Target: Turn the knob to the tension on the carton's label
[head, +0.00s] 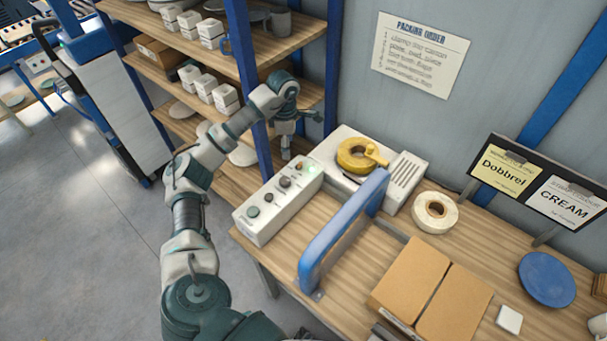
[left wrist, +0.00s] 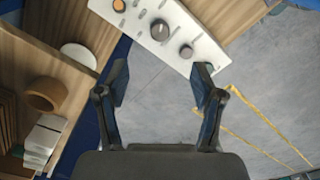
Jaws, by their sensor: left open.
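A white control box (head: 278,202) stands on the bench's left end with dark knobs, a green button and small lights on its sloped top. One dark knob (head: 285,182) sits near its upper end; in the left wrist view a large knob (left wrist: 160,30) and a smaller knob (left wrist: 186,51) show on its face. My left gripper (head: 286,150) is open and empty, above the box's far end and touching no knob. A brown carton (head: 415,275) lies closed on the bench; the label on its near side is too small to read. My right gripper is out of view.
A blue rail (head: 340,230) stands right of the box. A yellow tape roll (head: 360,155) sits on a white machine behind it. A blue shelf post (head: 246,75) and shelves with white boxes are close to my left arm. A white roll (head: 435,212) lies on the bench.

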